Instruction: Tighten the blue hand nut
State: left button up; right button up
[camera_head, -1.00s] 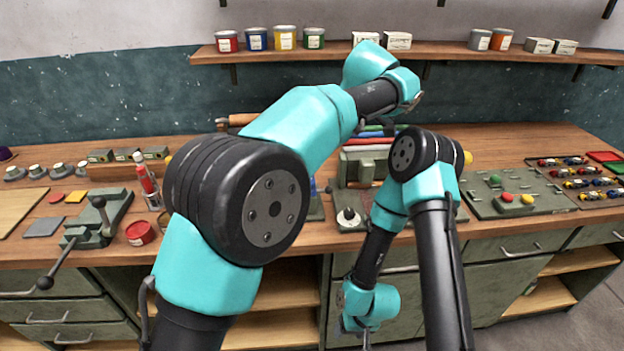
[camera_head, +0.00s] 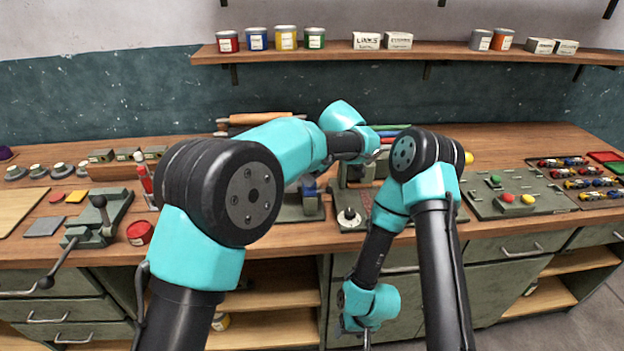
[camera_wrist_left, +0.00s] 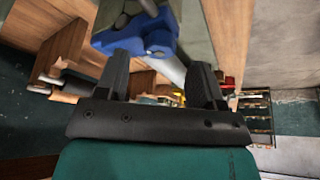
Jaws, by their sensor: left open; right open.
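The blue hand nut (camera_head: 308,186) sits on a grey-green fixture (camera_head: 300,209) near the middle of the workbench, partly behind my left arm. In the left wrist view the lobed blue nut (camera_wrist_left: 133,36) is large, just beyond the fingertips, with a pale rod beside it. My left gripper (camera_wrist_left: 160,62) is open and empty, its two black fingers apart and not around the nut.
A button panel (camera_head: 513,195) is farther right. A lever vise (camera_head: 98,222), a red tin (camera_head: 140,232) and a red bottle (camera_head: 146,182) are on the left. A shelf (camera_head: 430,53) with tins runs above.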

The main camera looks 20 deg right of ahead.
pick_arm(q)
jog(key=shift+x, duration=1.5)
jog(key=shift+r, duration=0.1)
jog(key=c, duration=0.9)
